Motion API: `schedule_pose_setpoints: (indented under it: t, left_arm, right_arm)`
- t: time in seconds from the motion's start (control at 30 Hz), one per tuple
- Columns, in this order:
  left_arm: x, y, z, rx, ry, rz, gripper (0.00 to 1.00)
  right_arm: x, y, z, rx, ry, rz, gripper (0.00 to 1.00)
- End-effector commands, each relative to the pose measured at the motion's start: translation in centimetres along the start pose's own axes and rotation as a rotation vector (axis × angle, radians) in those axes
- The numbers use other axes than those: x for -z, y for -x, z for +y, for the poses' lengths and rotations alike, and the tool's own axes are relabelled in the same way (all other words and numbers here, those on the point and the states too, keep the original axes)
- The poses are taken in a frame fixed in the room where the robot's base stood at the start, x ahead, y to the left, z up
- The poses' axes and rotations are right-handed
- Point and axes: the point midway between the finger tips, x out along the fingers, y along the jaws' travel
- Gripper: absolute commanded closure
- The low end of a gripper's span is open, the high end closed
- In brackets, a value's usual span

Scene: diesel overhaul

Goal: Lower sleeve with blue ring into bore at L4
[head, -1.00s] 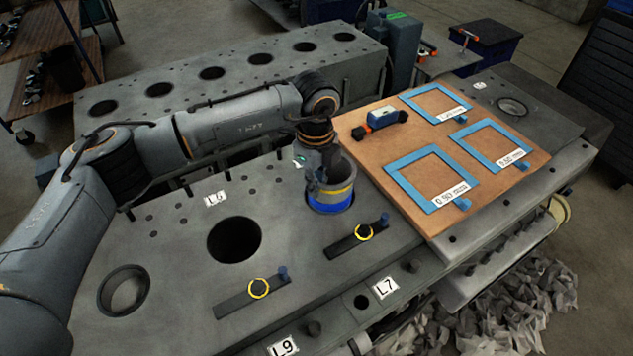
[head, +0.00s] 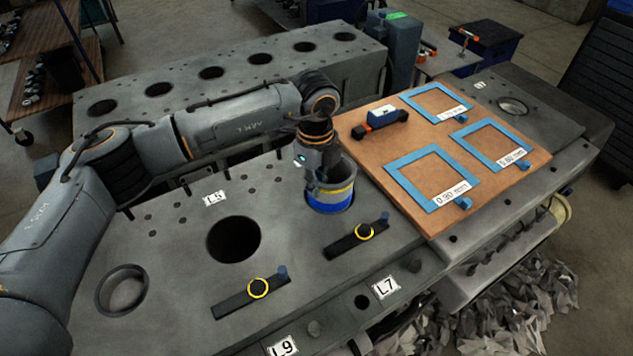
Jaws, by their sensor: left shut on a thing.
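The sleeve (head: 333,195) is a grey cylinder with a blue ring and a thin yellow band near its lower part. It stands roughly upright at the engine block's top (head: 180,255), near the edge of the brown board. My left gripper (head: 322,174) points down and is shut on the sleeve's wall at its upper rim. The sleeve covers what is under it, so I cannot tell whether it sits over a bore or touches the deck. No label reading L4 is legible. My right gripper is not in view.
An open bore (head: 233,239) lies left of the sleeve, and a ringed bore (head: 122,290) further left. The brown board (head: 390,150) with blue frames is close on the right.

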Motion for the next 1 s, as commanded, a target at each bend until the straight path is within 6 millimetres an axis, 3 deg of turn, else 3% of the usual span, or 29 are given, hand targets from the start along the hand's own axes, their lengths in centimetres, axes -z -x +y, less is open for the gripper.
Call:
schedule_pose_setpoints:
  t: [1.0]
  left_arm:
    - [0.0,-2.9,-0.1,0.006,0.0,0.0,1.0]
  right_arm:
    - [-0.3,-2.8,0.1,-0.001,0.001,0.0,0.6]
